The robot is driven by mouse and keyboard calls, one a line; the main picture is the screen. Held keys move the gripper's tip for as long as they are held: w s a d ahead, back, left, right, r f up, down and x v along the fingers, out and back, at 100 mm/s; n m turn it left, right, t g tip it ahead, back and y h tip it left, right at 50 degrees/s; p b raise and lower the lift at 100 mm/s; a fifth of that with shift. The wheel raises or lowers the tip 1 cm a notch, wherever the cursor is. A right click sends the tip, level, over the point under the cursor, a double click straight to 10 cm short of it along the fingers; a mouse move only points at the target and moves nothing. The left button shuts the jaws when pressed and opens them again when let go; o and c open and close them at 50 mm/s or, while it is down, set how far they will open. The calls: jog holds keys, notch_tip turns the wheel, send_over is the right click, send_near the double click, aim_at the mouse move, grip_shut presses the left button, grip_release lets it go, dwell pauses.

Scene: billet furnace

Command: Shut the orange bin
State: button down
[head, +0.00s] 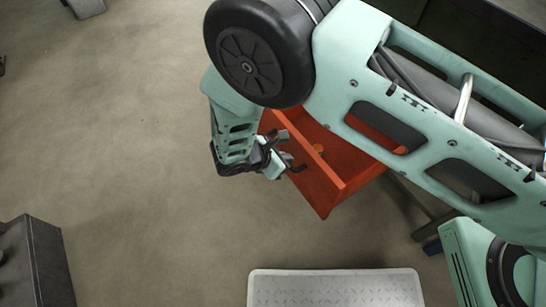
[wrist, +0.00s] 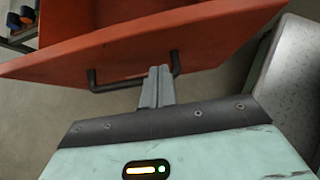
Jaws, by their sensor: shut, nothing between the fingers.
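The orange bin (head: 316,192) is pulled out like a drawer, its open top showing beneath my arm in the head view. Its front panel (wrist: 125,60) crosses the wrist view and carries a black bar handle (wrist: 93,82). My gripper (head: 286,160) is at the front of the bin, beside the handle. In the wrist view its fingers (wrist: 157,78) are shut together with nothing between them, in front of the handle's right part, which they partly hide. I cannot tell if they touch it. My arm hides the bin's back part.
A pale textured platform (head: 335,288) is on the floor at the bottom. A dark grey box (head: 35,262) stands at lower left. The floor left of the bin is clear.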

aim_at(303, 151)
jog(key=shift+w+d+r, duration=0.1)
jog(key=shift+w+d, duration=0.4)
jog(key=shift+d, duration=0.2)
jog(key=shift+w+d+r, duration=0.1)
jog(key=shift+w+d, duration=0.35)
jog(key=shift+d, duration=0.2)
jog(key=shift+d, duration=0.1)
jog(key=shift+w+d, duration=0.2)
jog(key=w+d, duration=0.9)
jog(key=d, duration=0.5)
jog(key=w+d+p, duration=0.1)
jog(key=w+d, duration=0.9)
jog(key=d, duration=0.4)
jog(key=shift+w+d, duration=0.15)
jog(key=shift+d, duration=0.2)
